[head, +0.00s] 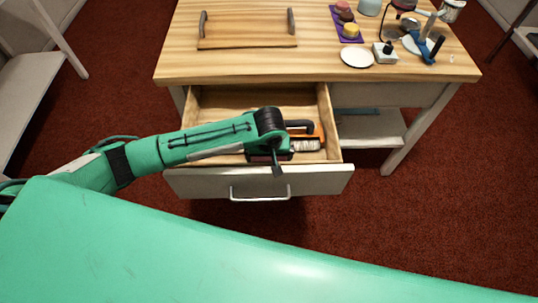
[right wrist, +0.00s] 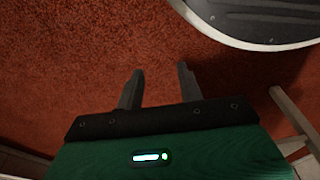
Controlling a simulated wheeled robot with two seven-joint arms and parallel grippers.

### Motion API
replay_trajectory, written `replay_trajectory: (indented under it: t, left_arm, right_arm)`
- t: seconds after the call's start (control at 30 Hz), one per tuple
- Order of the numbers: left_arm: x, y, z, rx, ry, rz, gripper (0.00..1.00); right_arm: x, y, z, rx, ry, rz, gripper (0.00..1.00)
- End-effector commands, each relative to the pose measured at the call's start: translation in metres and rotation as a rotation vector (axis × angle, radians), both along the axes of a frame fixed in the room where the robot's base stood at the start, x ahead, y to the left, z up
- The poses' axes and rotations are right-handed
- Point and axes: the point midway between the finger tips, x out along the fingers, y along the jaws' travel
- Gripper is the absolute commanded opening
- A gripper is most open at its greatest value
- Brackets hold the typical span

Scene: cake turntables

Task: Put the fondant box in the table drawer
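The table drawer (head: 228,102) is pulled open, with its white front and metal handle towards me. My left gripper (head: 277,166) is over the front right part of the drawer, near its front wall. My wrist hides most of its fingers, so I cannot tell whether it is open or shut. A dark reddish patch shows beneath it, too covered to name. I cannot clearly pick out the fondant box. My right gripper (right wrist: 159,78) has its fingers apart and nothing between them, above the red carpet.
An orange item with a black handle and a white part (head: 307,141) lies in the drawer beside my left gripper. The drawer's back left is bare. The tabletop holds a wooden tray (head: 247,42), a white plate (head: 356,58) and several small items. A dark rounded edge (right wrist: 240,25) shows in the right wrist view.

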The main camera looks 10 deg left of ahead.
Motion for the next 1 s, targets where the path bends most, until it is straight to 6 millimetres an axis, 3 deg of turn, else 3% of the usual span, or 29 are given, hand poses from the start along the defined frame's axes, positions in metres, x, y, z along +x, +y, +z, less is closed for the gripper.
replay_trajectory:
  t: [0.1,0.27,0.4,0.6,0.8,1.0]
  left_arm:
    - [0.0,0.0,0.004,-0.001,-0.001,-0.001,1.0]
    - [-0.004,-0.002,0.033,-0.002,-0.003,0.0,1.0]
    - [-0.008,-0.004,0.065,-0.003,-0.003,-0.001,1.0]
    - [-0.014,-0.005,0.102,-0.002,-0.003,0.0,1.0]
    - [-0.017,-0.005,0.119,-0.001,0.0,0.0,1.0]
    - [-0.017,-0.005,0.121,0.0,0.001,0.001,1.0]
  right_arm:
    - [0.002,0.0,0.002,0.0,0.0,0.0,0.38]
    - [0.01,0.001,0.009,0.004,-0.026,0.001,0.38]
    - [-0.001,-0.002,-0.011,-0.001,-0.008,0.003,0.38]
    - [-0.009,-0.004,-0.021,-0.004,-0.007,0.004,0.38]
    - [-0.012,-0.006,-0.027,-0.005,-0.007,0.005,0.38]
    - [-0.013,-0.006,-0.027,-0.006,-0.007,0.006,0.38]
